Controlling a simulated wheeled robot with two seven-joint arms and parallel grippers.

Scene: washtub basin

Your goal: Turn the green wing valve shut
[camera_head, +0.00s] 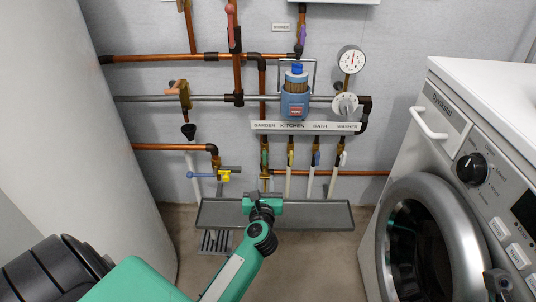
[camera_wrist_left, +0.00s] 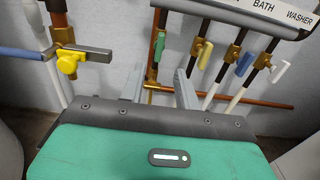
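The green wing valve (camera_head: 264,156) is on the pipe under the GARDEN label, its narrow green handle roughly upright along the pipe. The handle also shows in the left wrist view (camera_wrist_left: 159,46), with brass fittings below it. My left gripper (camera_head: 266,183) is in front of and below the handle. In the left wrist view its two grey fingers (camera_wrist_left: 159,72) are spread apart, one to each side of the pipe, with the handle just beyond their tips. Nothing is visibly held. I cannot tell whether the fingers touch the pipe.
Yellow (camera_head: 291,158), blue (camera_head: 316,158) and white (camera_head: 343,158) valve handles stand close by on the right. A yellow tap (camera_head: 224,176) is on the left. A grey trough (camera_head: 325,214) lies below. A washing machine (camera_head: 440,140) fills the right side.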

